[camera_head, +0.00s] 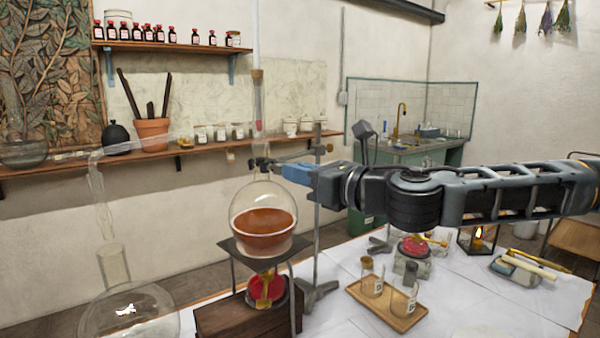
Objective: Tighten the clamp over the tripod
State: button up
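A round glass flask (263,207) with orange-brown liquid sits upright on the dark tripod (262,250). A dark clamp (262,163) is at the flask's neck, above the tripod. Its arm runs right to a metal stand rod (317,225), with a brass knob (328,148) near the rod. My gripper (285,171) reaches in from the right at clamp height. Its blue end lies just right of the clamp's jaws and overlaps the clamp's lower side. I cannot tell whether it touches the clamp, and its fingertips are too small to read as open or shut.
A red-topped burner (266,288) stands under the tripod on a wooden block (235,318). Glass tubing (97,190) and a large round flask (130,312) are at left. A wooden tray (387,305) with small jars is right of the stand.

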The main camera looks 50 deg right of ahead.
grip_shut()
jog(key=shift+m+b, duration=0.3)
jog(key=shift+d+f+m+b, duration=0.15)
jog(key=shift+m+b, duration=1.95)
jog(key=shift+m, duration=2.1)
jog(key=shift+d+f+m+b, duration=0.1)
jog(key=shift+m+b, duration=2)
jog(key=shift+m, duration=2.1)
jog(key=o, duration=0.5)
grip_release()
